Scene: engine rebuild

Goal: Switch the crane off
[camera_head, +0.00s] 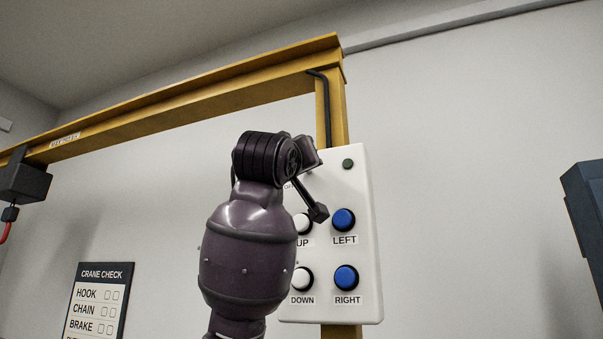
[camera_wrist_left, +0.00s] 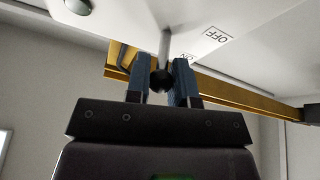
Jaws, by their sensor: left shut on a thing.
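The white crane control panel (camera_head: 362,255) hangs on the yellow post. My left arm covers its left part, including most of the switch area and its label. In the left wrist view a pale metal switch lever (camera_wrist_left: 165,45) with a dark round knob comes out of the panel. My left gripper (camera_wrist_left: 162,78) is shut on the lever, its blue fingers on either side of the knob. An OFF label (camera_wrist_left: 218,35) and an ON label (camera_wrist_left: 188,57) are beside it. I cannot tell which way the lever points. My right gripper is not in view.
The panel has a dark green lamp (camera_head: 347,164), white UP and DOWN buttons and blue LEFT (camera_head: 344,219) and RIGHT (camera_head: 346,279) buttons. A yellow beam (camera_head: 200,98) carries the hoist (camera_head: 25,183). A CRANE CHECK board (camera_head: 98,300) is at lower left.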

